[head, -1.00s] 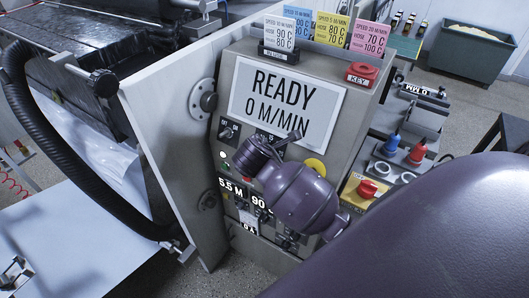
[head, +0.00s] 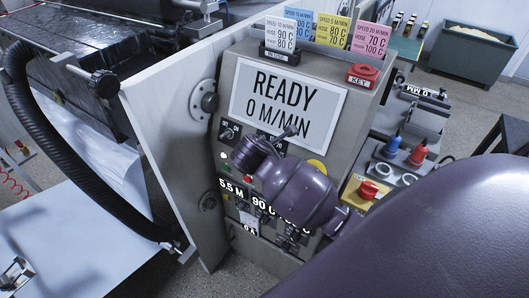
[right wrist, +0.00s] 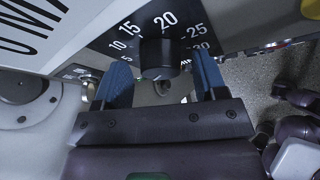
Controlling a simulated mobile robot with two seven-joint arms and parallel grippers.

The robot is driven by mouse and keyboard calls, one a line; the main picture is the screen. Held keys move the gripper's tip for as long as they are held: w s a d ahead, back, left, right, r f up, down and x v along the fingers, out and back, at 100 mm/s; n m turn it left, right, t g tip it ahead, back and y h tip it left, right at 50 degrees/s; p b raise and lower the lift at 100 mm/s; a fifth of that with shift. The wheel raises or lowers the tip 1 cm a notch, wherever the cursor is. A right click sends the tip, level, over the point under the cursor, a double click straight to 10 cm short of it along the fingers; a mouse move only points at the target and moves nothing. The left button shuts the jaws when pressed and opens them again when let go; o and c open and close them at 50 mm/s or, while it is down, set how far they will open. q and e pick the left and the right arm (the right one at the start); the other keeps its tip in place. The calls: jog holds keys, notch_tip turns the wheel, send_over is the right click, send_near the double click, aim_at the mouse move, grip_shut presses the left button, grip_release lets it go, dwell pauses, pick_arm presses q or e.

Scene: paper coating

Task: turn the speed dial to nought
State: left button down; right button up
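The speed dial is a black round knob (right wrist: 158,57) on a dark plate with white numbers from about 10 to 30, in the right wrist view. Its pointer mark cannot be made out. My right gripper (right wrist: 161,72) is open, with one blue finger on each side of the knob; I cannot tell whether either finger touches it. In the head view my purple right wrist is in front of the control panel (head: 226,165) and hides part of its knobs. The panel's screen (head: 284,106) reads READY, 0 M/MIN. My left gripper is not in view.
Coloured speed cards (head: 328,29) stand on top of the panel, beside a red KEY part (head: 361,74). A red knob on a yellow box (head: 368,189) is to the right. A black hose (head: 62,150) and a pale side plate (head: 170,130) are to the left.

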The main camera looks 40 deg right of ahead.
jog(key=shift+s+r, duration=0.1)
jog(key=v, duration=1)
jog(key=shift+a+r, duration=0.25)
dwell(0.4)
